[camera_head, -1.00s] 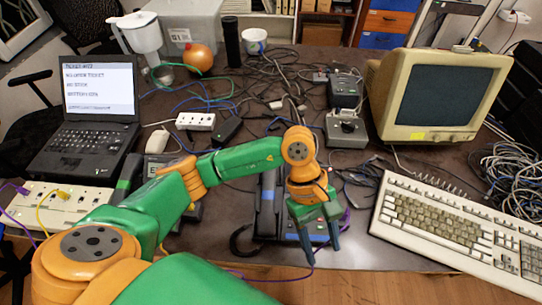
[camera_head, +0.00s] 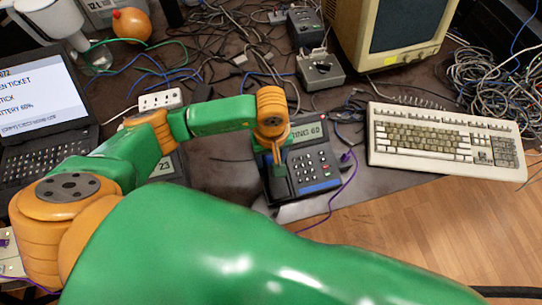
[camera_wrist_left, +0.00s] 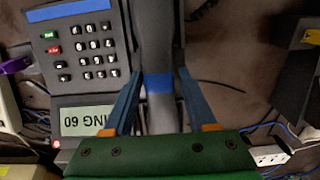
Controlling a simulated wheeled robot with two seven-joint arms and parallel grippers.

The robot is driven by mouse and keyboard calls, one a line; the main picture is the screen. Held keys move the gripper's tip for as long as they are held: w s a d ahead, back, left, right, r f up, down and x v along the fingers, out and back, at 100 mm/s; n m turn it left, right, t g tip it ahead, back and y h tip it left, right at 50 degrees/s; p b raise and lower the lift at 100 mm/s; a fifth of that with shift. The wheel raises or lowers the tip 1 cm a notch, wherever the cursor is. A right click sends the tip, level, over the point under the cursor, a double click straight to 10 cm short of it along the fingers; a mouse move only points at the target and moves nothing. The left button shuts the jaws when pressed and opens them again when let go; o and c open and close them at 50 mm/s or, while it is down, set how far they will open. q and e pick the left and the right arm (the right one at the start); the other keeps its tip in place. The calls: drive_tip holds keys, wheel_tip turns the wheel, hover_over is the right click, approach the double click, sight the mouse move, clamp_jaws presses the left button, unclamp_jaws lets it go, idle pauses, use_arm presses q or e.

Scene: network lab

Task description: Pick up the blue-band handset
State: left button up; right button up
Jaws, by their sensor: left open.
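The blue-band handset (camera_wrist_left: 151,35) is dark, with a blue band around it, and lies along the side of a desk phone (camera_head: 318,162). The phone has a keypad and a lit display ending in "TING 60". My left gripper (camera_wrist_left: 158,76) is open over the handset, one finger on each side of the blue band. Whether the fingers touch it I cannot tell. In the head view my left gripper (camera_head: 280,190) points down at the phone's left side and hides most of the handset. My right gripper is not in view.
A second phone (camera_head: 166,166) sits partly behind my left arm. A keyboard (camera_head: 440,138) lies right of the phone, with a purple cable (camera_head: 340,190) between. A monitor (camera_head: 395,35), a grey box (camera_head: 320,70) and tangled cables stand behind. A laptop (camera_head: 45,90) is at left.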

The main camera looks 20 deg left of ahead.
use_arm(q)
drive_tip(key=c, duration=0.7)
clamp_jaws()
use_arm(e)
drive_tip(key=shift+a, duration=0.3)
